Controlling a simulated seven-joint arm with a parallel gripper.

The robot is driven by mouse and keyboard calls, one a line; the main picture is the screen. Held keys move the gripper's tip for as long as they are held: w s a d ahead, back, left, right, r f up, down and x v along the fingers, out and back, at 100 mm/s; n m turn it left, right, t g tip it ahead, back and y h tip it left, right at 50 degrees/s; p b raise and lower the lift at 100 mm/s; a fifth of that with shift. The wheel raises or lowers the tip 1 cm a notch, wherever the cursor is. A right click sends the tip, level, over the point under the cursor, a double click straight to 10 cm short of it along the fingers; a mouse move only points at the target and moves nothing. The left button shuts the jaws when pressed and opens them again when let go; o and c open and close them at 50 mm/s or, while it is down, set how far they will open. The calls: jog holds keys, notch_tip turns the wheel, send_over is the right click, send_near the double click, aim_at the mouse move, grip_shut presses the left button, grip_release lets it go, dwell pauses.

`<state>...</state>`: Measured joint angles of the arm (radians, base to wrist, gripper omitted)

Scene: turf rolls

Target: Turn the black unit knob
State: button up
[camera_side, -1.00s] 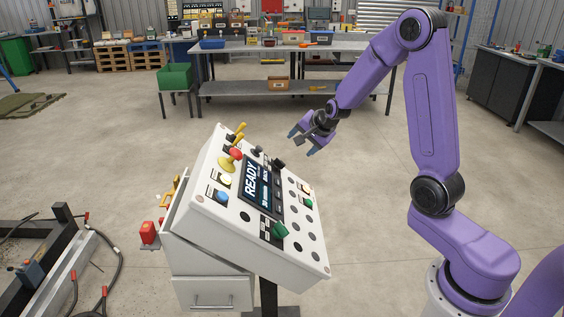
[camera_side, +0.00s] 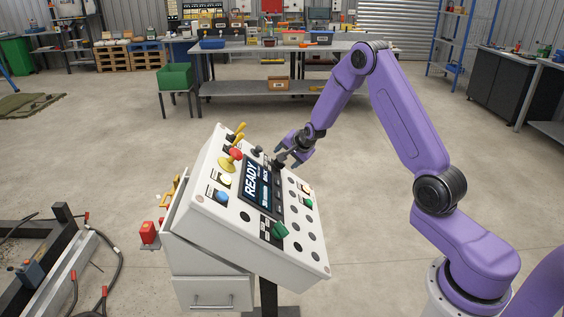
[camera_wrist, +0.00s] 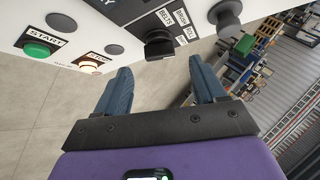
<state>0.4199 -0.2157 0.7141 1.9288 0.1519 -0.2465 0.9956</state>
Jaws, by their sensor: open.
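The black knob (camera_wrist: 158,45) sticks out of the white sloped control panel (camera_wrist: 30,12), beside a label with small words, one reading BELTS. In the side view the black knob (camera_side: 279,164) is at the panel's upper right edge, partly hidden by my gripper (camera_side: 291,150). In the wrist view my gripper (camera_wrist: 160,66) is open, with its blue fingers spread to either side below the knob. Nothing is between the fingers, and they look apart from the knob.
A grey round knob (camera_wrist: 226,14) is right of the black one. A green START button (camera_wrist: 38,49) is at left. A workbench (camera_side: 240,88) stands far behind.

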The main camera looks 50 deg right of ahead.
jog(key=shift+x, duration=2.65)
jog(key=c, duration=1.1)
